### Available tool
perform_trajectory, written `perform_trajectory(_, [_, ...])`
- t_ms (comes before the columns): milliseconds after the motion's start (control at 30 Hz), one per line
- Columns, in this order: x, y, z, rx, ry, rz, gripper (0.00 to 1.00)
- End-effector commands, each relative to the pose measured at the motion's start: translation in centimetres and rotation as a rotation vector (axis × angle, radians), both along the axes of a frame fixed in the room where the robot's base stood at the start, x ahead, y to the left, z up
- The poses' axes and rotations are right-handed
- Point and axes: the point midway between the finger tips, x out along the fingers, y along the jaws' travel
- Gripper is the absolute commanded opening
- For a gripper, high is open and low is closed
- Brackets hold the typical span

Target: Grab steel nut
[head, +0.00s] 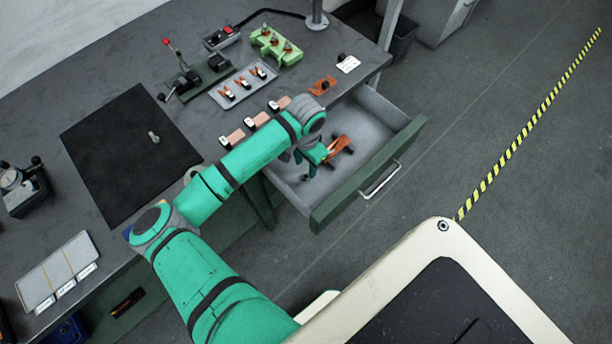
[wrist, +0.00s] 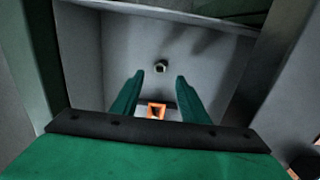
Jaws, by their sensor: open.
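The steel nut (wrist: 161,67) is a small dark metal piece on the grey floor of the open drawer, seen in the wrist view. My gripper (wrist: 158,76) is open, its two green fingers apart and pointing toward the nut, with nothing between the tips that I can see held. In the head view my gripper (head: 309,174) reaches down into the drawer (head: 376,122). I cannot make out the nut in the head view. An orange part (wrist: 156,110) shows between the fingers lower in the wrist view; I cannot tell whether it belongs to the gripper.
The drawer's green front (head: 365,180) and side walls surround my gripper. The workbench (head: 110,65) above holds a black mat (head: 125,180), a grey tray (head: 262,98), a green block (head: 276,46) and small devices. Open floor lies to the right.

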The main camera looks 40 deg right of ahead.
Motion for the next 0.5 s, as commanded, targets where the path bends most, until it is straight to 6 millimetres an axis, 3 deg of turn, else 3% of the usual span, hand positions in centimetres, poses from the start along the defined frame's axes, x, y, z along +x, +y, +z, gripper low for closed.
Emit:
perform_trajectory(267, [0.0,0.0,-2.0,-0.002,0.0,0.001,0.41])
perform_trajectory(500, [0.1,0.0,-5.3,-0.001,0.0,-0.001,0.41])
